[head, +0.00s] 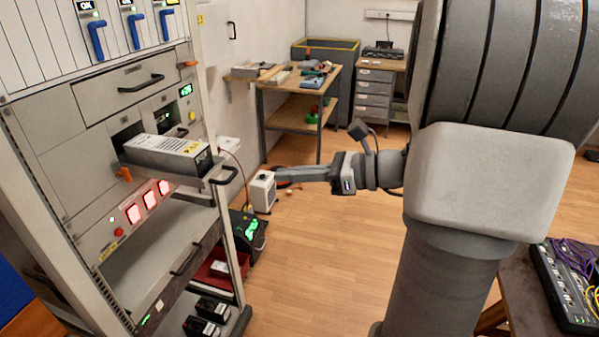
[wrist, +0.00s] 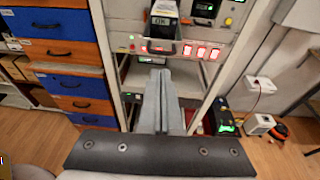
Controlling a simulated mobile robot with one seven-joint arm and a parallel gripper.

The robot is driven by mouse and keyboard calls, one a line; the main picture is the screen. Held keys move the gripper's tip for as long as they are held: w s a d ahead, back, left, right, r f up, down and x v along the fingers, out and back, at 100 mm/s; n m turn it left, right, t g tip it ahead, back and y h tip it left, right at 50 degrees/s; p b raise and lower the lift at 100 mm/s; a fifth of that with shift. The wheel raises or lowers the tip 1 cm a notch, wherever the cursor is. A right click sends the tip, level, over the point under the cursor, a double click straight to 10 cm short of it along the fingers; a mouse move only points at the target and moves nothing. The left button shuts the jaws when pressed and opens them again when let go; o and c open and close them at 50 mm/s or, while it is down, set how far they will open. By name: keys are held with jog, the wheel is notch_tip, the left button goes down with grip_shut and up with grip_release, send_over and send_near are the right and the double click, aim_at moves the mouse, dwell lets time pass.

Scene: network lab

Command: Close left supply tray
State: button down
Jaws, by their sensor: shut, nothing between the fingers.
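A grey supply tray with a white-labelled top (head: 170,150) sticks out of the left bay of the rack, with a dark handle (head: 225,176) at its front end. In the wrist view the pulled-out supply tray (wrist: 163,28) shows end-on at the top, above the fingertips. My gripper (head: 280,174) is shut and empty, in front of the rack and apart from the tray, to the right of its handle in the head view. Its closed fingers (wrist: 161,72) point toward the rack in the wrist view. The slot behind the tray is partly hidden.
A shut drawer (head: 125,90) is above the tray, and red-lit modules (head: 148,200) are below. A white box (head: 262,192) stands on the floor beyond my gripper. A workbench (head: 290,85) stands at the back. Blue-and-orange drawers (wrist: 62,60) stand left in the wrist view. The middle floor is clear.

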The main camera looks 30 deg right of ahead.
jog(key=x, duration=0.9)
jog(key=r+x, duration=0.1)
jog(key=x, duration=0.5)
jog(key=r+b+x, duration=0.1)
jog(key=r+x, duration=0.1)
jog(key=x, duration=0.5)
jog(key=w+r+x, duration=0.1)
jog(key=x, duration=0.6)
jog(key=shift+w+a+r+b, duration=0.1)
jog(key=shift+a+r+b, duration=0.1)
jog(key=shift+a+b, duration=0.15)
jog(key=shift+w+a, duration=0.1)
jog(key=shift+w, duration=0.05)
jog(key=shift+a+r, duration=0.1)
jog(key=shift+r, duration=0.2)
